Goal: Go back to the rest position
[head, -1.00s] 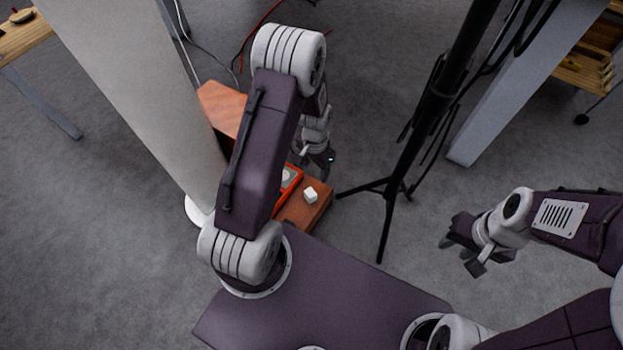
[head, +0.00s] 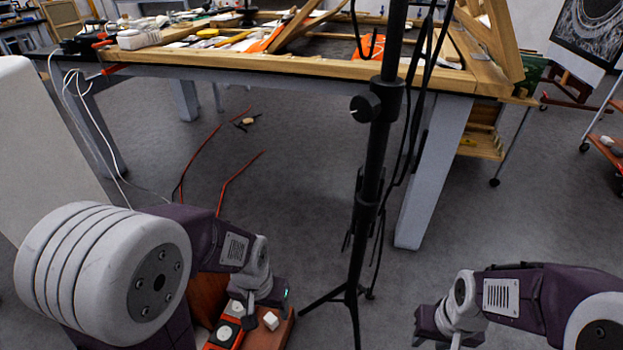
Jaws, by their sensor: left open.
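My right gripper (head: 441,332) is at the bottom right, over the grey floor. Its fingers look apart and empty, though the bottom edge of the picture is close to them.
A red tray (head: 209,346) with round pieces sits on a brown wooden surface (head: 283,334) by my left gripper. A black stand (head: 368,190) rises between my arms. A cluttered wooden workbench (head: 300,66) stands behind. A pale panel (head: 38,150) is at left.

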